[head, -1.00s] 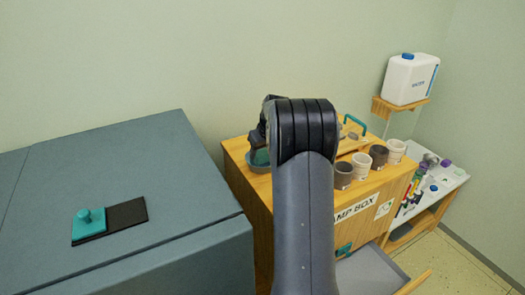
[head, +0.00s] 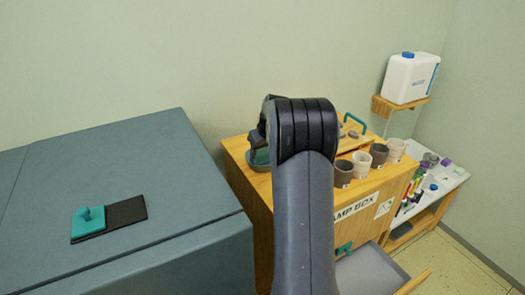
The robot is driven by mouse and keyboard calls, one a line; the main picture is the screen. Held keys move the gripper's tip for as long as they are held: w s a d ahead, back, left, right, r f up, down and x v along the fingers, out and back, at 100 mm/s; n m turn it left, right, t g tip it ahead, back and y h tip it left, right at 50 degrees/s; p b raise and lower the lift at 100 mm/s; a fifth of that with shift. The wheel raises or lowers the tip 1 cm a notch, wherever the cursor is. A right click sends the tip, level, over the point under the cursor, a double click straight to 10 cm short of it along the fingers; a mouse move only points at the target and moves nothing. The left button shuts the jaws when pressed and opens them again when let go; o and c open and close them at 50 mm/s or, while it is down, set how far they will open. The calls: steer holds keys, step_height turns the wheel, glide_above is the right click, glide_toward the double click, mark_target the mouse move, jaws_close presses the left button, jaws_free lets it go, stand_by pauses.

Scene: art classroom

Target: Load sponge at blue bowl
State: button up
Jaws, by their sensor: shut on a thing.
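The blue bowl (head: 260,163) stands near the left back of the wooden box top, in the middle of the head view. It is partly covered by my arm. My gripper (head: 257,146) is at the bowl, pointing down over it. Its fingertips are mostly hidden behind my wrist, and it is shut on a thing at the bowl. That thing, taken to be the sponge, cannot be made out clearly, nor whether it touches the bowl's inside.
A teal block with a knob (head: 88,222) sits on a dark pad (head: 127,211) on the grey cabinet (head: 165,165) at left. Several cups (head: 362,161) and a teal-handled wooden tray (head: 355,142) are right of my arm. An open drawer (head: 368,270) juts out below.

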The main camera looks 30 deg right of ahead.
mark_target(263, 154)
stand_by(0.4)
steer(key=shift+r+p, duration=2.5)
steer(key=shift+r, duration=1)
steer(key=shift+f, duration=0.1)
